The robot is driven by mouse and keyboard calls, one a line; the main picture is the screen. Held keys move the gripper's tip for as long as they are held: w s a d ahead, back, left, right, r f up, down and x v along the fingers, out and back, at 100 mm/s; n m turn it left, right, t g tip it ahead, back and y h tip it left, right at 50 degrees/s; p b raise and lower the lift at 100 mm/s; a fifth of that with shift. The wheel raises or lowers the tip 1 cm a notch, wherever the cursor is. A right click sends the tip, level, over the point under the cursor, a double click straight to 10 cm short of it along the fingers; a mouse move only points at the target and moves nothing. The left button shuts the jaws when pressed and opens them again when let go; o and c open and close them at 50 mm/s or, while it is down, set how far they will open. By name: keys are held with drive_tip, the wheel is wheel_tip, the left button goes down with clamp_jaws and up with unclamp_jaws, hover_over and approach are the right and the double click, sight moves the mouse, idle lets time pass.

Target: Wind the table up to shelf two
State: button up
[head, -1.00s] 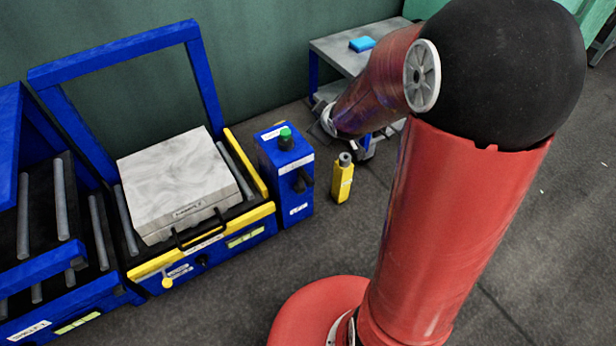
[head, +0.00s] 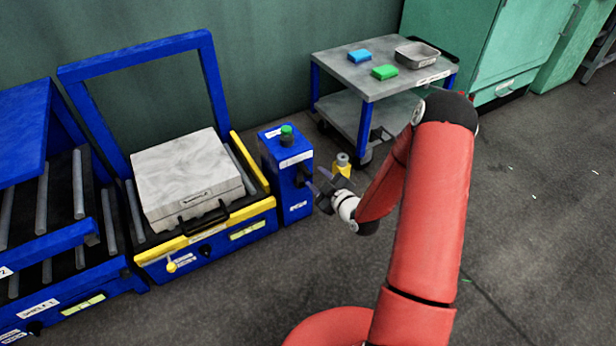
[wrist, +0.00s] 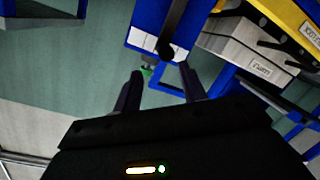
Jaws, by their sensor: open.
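The lift table (head: 235,223) has a yellow-edged blue frame and carries a pale grey mould box (head: 185,172) with a dark handle. Beside it on the right stands a blue control post (head: 285,192) with a green button (head: 287,131) on top and a dark crank handle (head: 307,170) on its right side. My gripper (head: 322,190) is open and empty, right of the post and close to the crank. In the wrist view the fingers (wrist: 160,88) point toward the post (wrist: 148,15), with the crank (wrist: 170,40) just beyond the fingertips. I see no contact.
A blue roller rack (head: 60,250) with a shelf label stands left of the table. A yellow post (head: 342,166) is behind my gripper. A grey trolley (head: 350,60) holds blue and green blocks and a metal tray. Green cabinets (head: 540,40) stand at the back right.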

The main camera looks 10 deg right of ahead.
sight(307, 173)
drive_tip(key=w+f, duration=0.1)
drive_tip(key=w, duration=0.1)
drive_tip(key=w+a+t, duration=0.1)
drive_tip(key=w, duration=0.1)
drive_tip(key=w+a+f+t, duration=0.1)
drive_tip(key=w, duration=0.1)
drive_tip(key=shift+a+f+m, duration=0.15)
drive_tip(key=shift+f+m, duration=0.15)
drive_tip(key=shift+m, duration=0.1)
idle(0.3)
clamp_jaws()
